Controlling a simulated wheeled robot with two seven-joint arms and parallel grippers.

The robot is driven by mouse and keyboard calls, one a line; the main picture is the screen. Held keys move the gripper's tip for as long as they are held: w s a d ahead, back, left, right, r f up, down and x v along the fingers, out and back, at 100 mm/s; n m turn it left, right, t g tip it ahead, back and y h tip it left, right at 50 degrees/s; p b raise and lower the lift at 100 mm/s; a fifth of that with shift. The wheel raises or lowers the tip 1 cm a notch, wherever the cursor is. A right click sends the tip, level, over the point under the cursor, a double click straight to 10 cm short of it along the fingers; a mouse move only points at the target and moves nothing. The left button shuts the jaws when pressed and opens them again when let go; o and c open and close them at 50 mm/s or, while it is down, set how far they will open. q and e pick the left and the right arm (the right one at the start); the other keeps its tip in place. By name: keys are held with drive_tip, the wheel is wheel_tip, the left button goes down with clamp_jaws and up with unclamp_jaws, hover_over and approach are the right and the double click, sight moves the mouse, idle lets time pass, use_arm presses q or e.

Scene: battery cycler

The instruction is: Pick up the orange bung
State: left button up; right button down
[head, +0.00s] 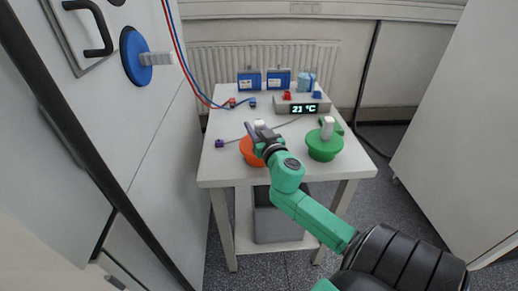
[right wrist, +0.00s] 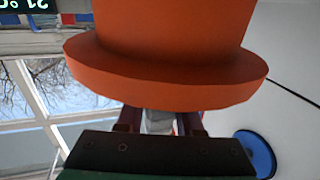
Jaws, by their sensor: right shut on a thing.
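The orange bung (head: 249,152) is at the front left of the white table, partly hidden behind my right gripper and wrist. My right gripper (head: 258,130) is at its white handle. In the right wrist view the orange bung (right wrist: 165,75) fills the upper middle, its wide flange towards me. There my right gripper's fingers (right wrist: 160,122) are shut on the light-coloured handle below the flange. I cannot tell whether the bung touches the table. My left gripper is in neither view.
A green bung (head: 325,145) with a white handle stands to the right on the table (head: 225,172). Behind are a display box (head: 300,104), blue boxes (head: 250,82) and cables. A blue bung (head: 135,57) sits on the cabinet wall at left. A grey bin (head: 270,222) stands below.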

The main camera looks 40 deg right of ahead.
drive_tip(key=shift+r, duration=0.15)
idle(0.4)
drive_tip(key=shift+r, duration=0.35)
wheel_tip(320, 180, up, 24)
drive_tip(key=p, duration=1)
